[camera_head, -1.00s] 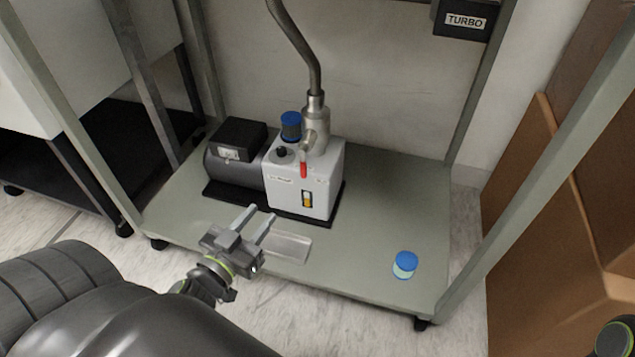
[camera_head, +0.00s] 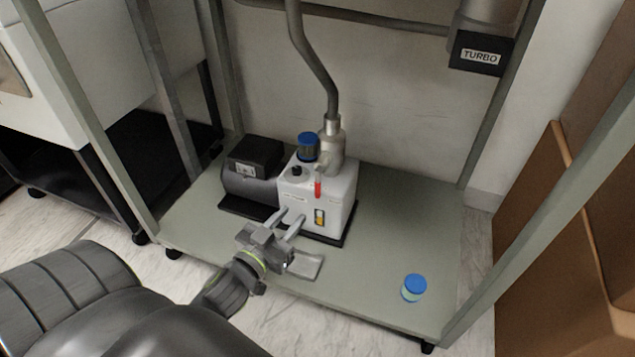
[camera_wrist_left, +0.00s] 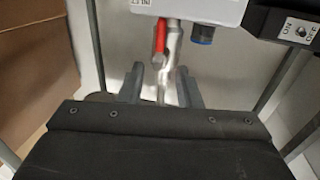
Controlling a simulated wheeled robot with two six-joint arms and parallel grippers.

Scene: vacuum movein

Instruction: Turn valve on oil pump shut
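The oil pump (camera_head: 300,203) stands on the grey-green shelf, with a white box body and a dark motor at its left. Its valve has a red handle (camera_head: 318,188) that hangs down beside the metal pipe fitting (camera_head: 331,150). The handle also shows in the left wrist view (camera_wrist_left: 160,36), above the gap between the fingers. My left gripper (camera_head: 292,222) is open and empty, in front of the pump's lower front and below the handle. In the left wrist view its fingers (camera_wrist_left: 160,86) stand apart. My right gripper is not in view.
Frame posts rise around the shelf (camera_head: 385,250). A blue-capped jar (camera_head: 414,287) stands at the shelf's front right. A blue-capped filter (camera_head: 308,147) sits on the pump. A black TURBO box (camera_head: 480,54) hangs at upper right. Brown boxes (camera_head: 545,215) stand at right.

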